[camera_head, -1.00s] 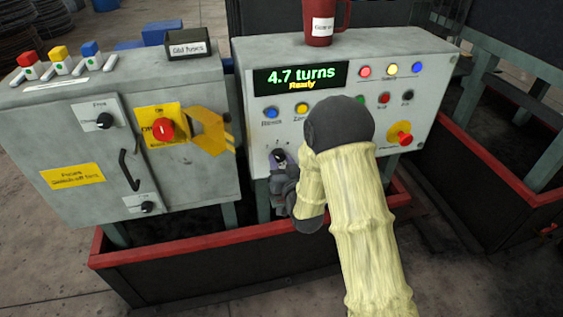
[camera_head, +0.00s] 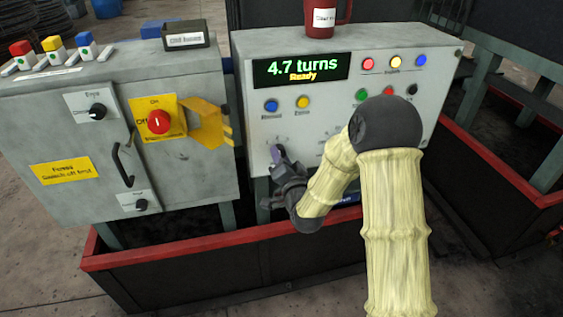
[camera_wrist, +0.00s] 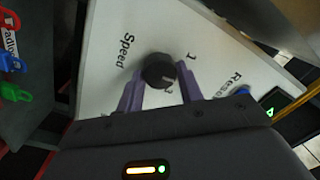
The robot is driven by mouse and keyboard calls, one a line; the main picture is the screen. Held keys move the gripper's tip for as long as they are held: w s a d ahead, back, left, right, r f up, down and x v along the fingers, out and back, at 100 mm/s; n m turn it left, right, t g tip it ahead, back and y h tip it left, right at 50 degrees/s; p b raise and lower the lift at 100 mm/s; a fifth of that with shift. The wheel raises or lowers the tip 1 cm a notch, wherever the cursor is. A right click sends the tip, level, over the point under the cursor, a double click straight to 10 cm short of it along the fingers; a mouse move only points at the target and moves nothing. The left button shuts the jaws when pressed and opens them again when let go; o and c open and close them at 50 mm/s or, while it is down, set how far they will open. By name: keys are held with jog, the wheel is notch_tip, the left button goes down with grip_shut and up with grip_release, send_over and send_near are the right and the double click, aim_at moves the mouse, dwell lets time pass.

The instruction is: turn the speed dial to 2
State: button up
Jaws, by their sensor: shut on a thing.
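The speed dial is a round black knob (camera_wrist: 158,70) on the pale panel, beside the printed word Speed in the wrist view. The figure 1 shows to its upper right and another figure, perhaps 3, just below it. I cannot clearly read where its pointer stands. My gripper (camera_wrist: 158,83) has its two purple fingers on either side of the knob and is shut on it. In the head view my gripper (camera_head: 280,158) is at the panel's lower left, and it hides the dial there.
The control box (camera_head: 400,60) carries a display (camera_head: 300,71) reading 4.7 turns, Ready, with lamps and buttons. A red mug (camera_head: 322,22) stands on top. A grey cabinet (camera_head: 70,130) with a red switch (camera_head: 159,121) and yellow hinged flap (camera_head: 208,124) is close at left.

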jog(key=shift+d+m, duration=0.1)
jog(key=shift+m, duration=0.5)
jog(key=o, duration=1)
